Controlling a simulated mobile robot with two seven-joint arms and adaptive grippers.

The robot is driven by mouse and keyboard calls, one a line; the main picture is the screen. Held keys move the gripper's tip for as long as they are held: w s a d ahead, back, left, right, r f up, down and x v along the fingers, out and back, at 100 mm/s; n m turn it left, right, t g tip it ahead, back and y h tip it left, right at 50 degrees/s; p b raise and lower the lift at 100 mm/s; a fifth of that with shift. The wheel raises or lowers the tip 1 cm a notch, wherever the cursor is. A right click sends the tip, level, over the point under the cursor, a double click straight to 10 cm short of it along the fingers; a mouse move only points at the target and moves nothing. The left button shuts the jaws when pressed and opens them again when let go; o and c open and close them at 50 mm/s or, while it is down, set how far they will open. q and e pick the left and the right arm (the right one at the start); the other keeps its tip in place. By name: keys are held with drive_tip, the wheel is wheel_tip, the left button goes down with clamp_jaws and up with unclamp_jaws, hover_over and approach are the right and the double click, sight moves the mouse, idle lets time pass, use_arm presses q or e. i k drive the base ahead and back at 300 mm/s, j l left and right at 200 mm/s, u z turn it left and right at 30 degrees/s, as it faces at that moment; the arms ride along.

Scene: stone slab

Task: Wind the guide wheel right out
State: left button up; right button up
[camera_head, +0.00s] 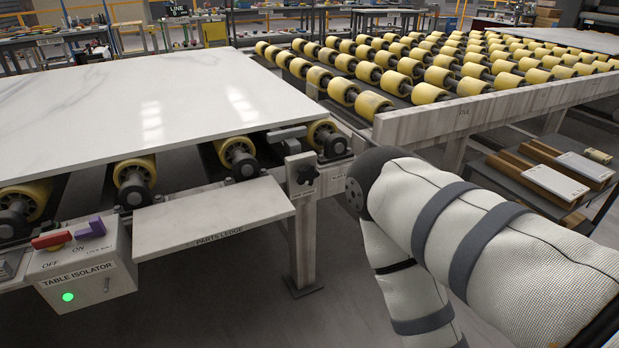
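A black lobed hand knob (306,175) sits on a grey bracket at the top of the table's corner post. Just behind it, a yellow wheel (323,132) with a dark hub stands by the corner of the white marbled slab (150,95). A small grey block (287,133) lies at the slab's edge beside it. I cannot tell for sure which wheel is the guide wheel. My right arm comes in from the right, its elbow close to the post, and its forearm runs down out of the picture. Neither gripper is in view.
The table isolator box (80,268) has a red handle, a purple piece and a lit green light. The bare parts ledge (212,215) juts out left of the post. A yellow-roller conveyor (440,115) stands behind.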

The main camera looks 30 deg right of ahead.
sight(308, 174)
drive_tip(key=l+u, duration=0.4)
drive_tip(key=l, duration=1.35)
drive_tip(key=i, duration=0.05)
